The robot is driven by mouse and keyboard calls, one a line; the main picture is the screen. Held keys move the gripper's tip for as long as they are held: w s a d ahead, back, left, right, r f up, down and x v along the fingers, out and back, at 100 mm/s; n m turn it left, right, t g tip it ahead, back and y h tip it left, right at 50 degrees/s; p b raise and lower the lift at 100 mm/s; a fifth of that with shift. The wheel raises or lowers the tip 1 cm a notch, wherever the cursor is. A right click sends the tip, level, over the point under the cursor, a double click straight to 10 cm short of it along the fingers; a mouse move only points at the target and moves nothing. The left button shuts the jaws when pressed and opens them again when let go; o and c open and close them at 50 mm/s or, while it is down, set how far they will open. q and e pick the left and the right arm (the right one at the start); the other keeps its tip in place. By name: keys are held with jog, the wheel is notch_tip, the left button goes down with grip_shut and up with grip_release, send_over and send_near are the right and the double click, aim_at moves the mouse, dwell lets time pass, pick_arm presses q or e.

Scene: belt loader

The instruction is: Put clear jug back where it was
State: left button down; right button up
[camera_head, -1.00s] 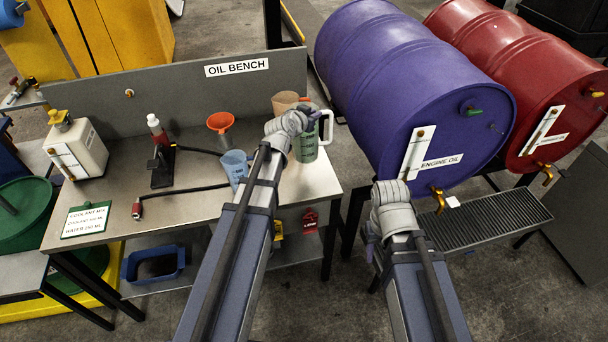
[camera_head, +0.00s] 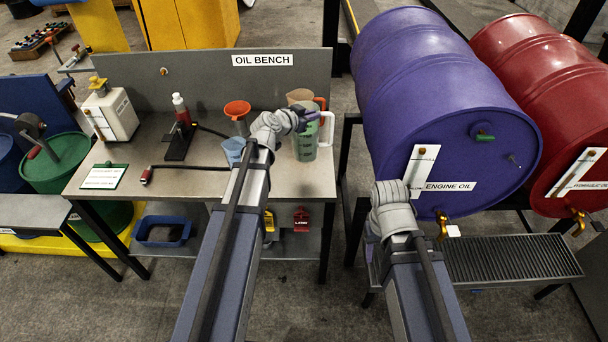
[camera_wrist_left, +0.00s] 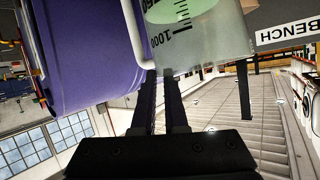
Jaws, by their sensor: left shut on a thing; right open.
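The clear jug (camera_head: 307,146) has a pale handle on its right and green markings or contents. It appears upright at the right end of the oil bench (camera_head: 215,181). Whether its base touches the bench top I cannot tell. My left gripper (camera_head: 304,117) is shut at the jug's upper part. In the left wrist view the jug (camera_wrist_left: 205,45) shows large and upside down, with a 1000 mark, just beyond the fingertips (camera_wrist_left: 160,78). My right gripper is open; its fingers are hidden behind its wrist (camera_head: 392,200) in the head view.
A tan beaker (camera_head: 298,96) stands close behind the jug. A blue beaker (camera_head: 233,148) and an orange funnel (camera_head: 237,108) stand to its left. The purple engine oil drum (camera_head: 440,100) is close on the right, above a grated step (camera_head: 510,258).

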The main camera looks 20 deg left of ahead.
aim_at(311, 140)
pick_arm(q)
jog(key=shift+a, duration=0.1)
notch_tip(311, 140, down, 6)
jog(key=b, duration=0.6)
jog(key=shift+f, duration=0.15)
notch_tip(311, 140, down, 4)
jog(key=b, duration=0.4)
jog(key=c, duration=1)
grip_release()
jog(key=shift+o, duration=0.2)
